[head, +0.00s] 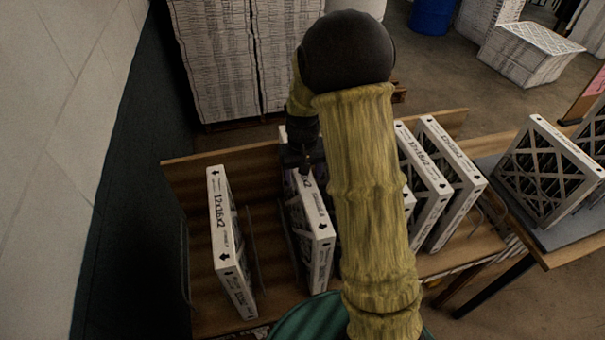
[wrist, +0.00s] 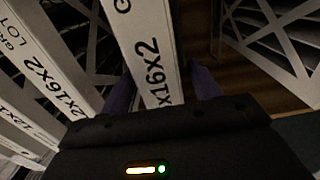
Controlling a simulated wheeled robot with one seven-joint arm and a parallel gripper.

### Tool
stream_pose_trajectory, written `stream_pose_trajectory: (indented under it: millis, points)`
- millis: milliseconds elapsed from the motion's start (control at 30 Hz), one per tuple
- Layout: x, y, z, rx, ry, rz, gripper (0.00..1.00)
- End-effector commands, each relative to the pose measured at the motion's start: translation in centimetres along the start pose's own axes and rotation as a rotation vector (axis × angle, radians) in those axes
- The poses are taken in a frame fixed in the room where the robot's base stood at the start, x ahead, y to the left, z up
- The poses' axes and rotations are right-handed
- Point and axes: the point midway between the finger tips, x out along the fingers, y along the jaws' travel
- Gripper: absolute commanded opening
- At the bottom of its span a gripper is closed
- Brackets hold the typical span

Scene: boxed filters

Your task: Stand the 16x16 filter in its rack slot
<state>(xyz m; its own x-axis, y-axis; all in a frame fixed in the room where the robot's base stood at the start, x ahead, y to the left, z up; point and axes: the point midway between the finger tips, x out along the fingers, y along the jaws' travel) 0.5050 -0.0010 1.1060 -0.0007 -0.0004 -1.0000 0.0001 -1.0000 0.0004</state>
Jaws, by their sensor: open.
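My gripper (head: 303,168) is over the top edge of a white-framed filter (head: 318,235) standing in the wooden rack (head: 205,165). In the wrist view, my open fingers (wrist: 163,88) straddle this filter (wrist: 150,50), one on each side. Its label reads "x16x2" there; the leading digits are hidden, so I cannot tell whether it is the 16x16 filter. It looks upright in the rack; its bottom edge is hidden. My arm covers part of the rack's middle.
A filter marked 12x16x2 (head: 230,245) stands at the rack's left, and more filters (head: 452,170) stand at the right. Another filter (head: 545,170) stands on a grey-topped table at the far right. Stacked white boxes (head: 215,60) and a blue drum (head: 433,15) are behind.

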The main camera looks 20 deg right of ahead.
Motion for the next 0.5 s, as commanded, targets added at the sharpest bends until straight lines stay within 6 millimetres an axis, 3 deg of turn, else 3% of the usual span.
stream_pose_trajectory:
  millis: [300,500]
  points:
    - [-2.0,0.0,-0.1,-0.001,0.005,0.0,0.62]
    - [-5.7,0.0,-0.2,-0.001,0.007,0.0,0.62]
